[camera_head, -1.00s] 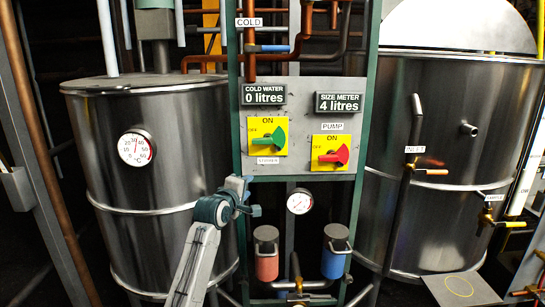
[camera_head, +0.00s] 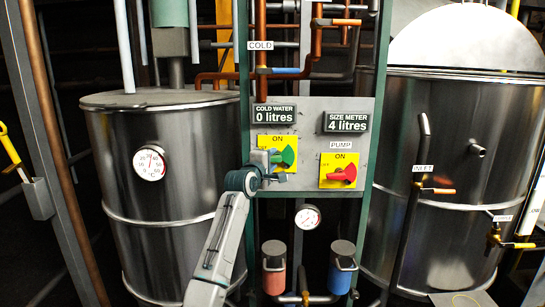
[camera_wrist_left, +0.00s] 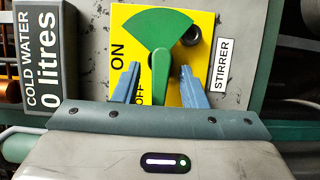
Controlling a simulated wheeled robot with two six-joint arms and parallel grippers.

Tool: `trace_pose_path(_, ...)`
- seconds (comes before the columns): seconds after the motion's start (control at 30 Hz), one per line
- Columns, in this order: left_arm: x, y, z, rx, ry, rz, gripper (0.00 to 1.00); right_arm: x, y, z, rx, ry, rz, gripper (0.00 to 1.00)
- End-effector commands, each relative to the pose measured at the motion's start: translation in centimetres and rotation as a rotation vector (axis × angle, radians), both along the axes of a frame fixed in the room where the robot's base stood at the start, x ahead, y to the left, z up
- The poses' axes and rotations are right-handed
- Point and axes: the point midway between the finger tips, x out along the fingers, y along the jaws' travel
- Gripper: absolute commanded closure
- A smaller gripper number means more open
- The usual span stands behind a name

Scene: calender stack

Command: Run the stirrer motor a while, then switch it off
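The stirrer switch (camera_head: 288,157) is a green knob with a fan-shaped back on a yellow plate, on the grey panel. In the left wrist view the knob's narrow handle (camera_wrist_left: 160,75) points down, with OFF printed beside it and ON further up at the left. My left gripper (camera_head: 272,160) is in front of the switch and covers part of its plate. In the left wrist view its two blue-grey fingers (camera_wrist_left: 159,88) stand open on either side of the handle, with gaps showing. My right gripper is in neither view.
The red pump switch (camera_head: 341,175) sits to the right on the same panel. The displays read cold water 0 litres (camera_head: 275,114) and size meter 4 litres (camera_head: 346,122). A steel tank with a dial (camera_head: 149,163) stands left, another tank (camera_head: 455,140) right.

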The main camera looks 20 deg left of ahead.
Motion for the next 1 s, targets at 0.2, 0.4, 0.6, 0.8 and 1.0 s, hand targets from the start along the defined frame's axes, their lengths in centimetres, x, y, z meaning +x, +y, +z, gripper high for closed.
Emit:
trace_pose_path(0.2,1.01,-0.12,0.00,0.000,0.000,0.000,0.62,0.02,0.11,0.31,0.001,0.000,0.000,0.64)
trace_pose_path(0.4,1.05,-0.12,-0.05,0.000,0.000,0.000,0.62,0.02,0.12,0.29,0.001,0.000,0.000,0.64)
trace_pose_path(0.6,1.04,-0.12,-0.05,0.000,0.000,0.001,0.89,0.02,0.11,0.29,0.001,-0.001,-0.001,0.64)
trace_pose_path(0.8,1.03,-0.11,-0.05,0.001,0.001,0.001,1.00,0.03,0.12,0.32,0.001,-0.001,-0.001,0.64)
trace_pose_path(1.0,1.04,-0.12,0.15,0.032,0.009,0.000,1.00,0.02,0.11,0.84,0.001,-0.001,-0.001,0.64)
